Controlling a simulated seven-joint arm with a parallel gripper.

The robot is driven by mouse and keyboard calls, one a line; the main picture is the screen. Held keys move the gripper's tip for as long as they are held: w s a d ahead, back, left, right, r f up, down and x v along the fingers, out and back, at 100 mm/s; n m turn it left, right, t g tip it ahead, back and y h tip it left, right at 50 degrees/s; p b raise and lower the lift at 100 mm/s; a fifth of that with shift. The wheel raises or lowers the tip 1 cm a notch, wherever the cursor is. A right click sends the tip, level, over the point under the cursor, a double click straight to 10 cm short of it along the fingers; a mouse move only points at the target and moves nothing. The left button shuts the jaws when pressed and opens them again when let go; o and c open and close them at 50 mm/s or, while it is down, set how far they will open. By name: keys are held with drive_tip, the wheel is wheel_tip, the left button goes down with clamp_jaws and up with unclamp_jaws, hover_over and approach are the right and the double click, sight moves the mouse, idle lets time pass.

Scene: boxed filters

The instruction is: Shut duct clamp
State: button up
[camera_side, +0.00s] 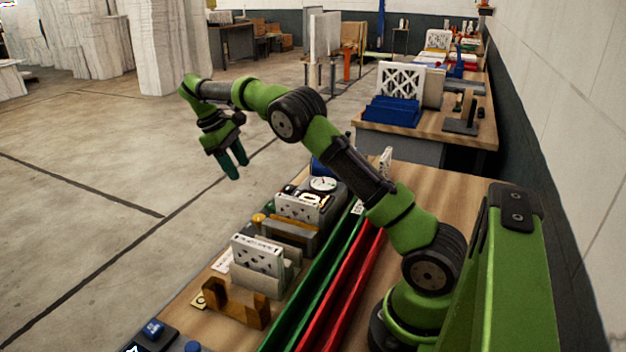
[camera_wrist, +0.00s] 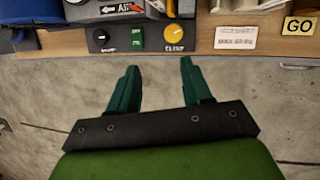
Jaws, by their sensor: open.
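A round yellow knob (camera_wrist: 174,33) with a small label, seemingly reading CLAMP, sits on the dark front panel in the wrist view. Its pointer setting is too small to read. A yellow-orange spot (camera_side: 258,219) at the bench's left edge in the side view looks like the same knob. In the side view my gripper (camera_side: 239,170) hangs over the floor, left of the bench.
A yellow GO plate (camera_wrist: 300,25) and white card (camera_wrist: 236,38) are on the bench front. Boxed filters (camera_side: 258,255), a brown wooden holder (camera_side: 235,303) and a round gauge (camera_side: 323,184) stand on the bench. Green (camera_side: 312,290) and red (camera_side: 345,287) rails run alongside. Open floor lies left.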

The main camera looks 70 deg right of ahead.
drive_tip(key=s+a+r+m+t+y, duration=0.2)
drive_tip(key=s+a+r+m+t, duration=0.1)
drive_tip(key=s+a, duration=0.6)
drive_tip(key=s+a+r+m+t+y, duration=0.1)
drive_tip(key=s+a+r+m+t, duration=0.2)
drive_tip(key=s, duration=0.9)
drive_tip(key=shift+a+t+y, duration=0.4)
drive_tip(key=shift+a+t, duration=1.2)
drive_tip(key=shift+a, duration=1.25)
drive_tip(key=shift+o, duration=0.2)
